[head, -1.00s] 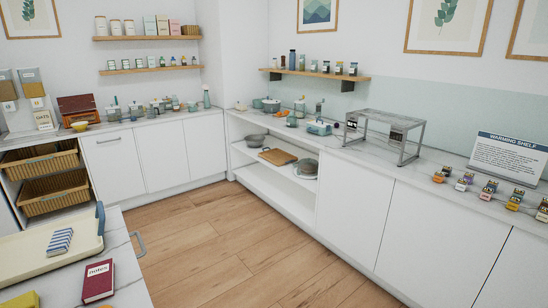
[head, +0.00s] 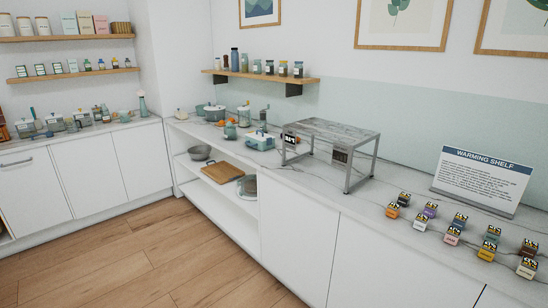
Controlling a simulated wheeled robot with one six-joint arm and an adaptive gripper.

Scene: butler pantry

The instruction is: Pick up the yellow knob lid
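I cannot clearly make out a yellow knob lid. A small pale cream shape (head: 181,114) lies at the far left end of the right-hand counter in the head view. It may be a lid, but it is too small to tell. My gripper is not in view.
A metal-legged warming rack (head: 331,134) stands on the right-hand counter (head: 300,172). A "warming shelf" sign (head: 483,178) and several small coloured blocks stand farther right. The open lower shelf holds a wooden board (head: 227,172) and pots. The wooden floor (head: 150,250) in front is clear.

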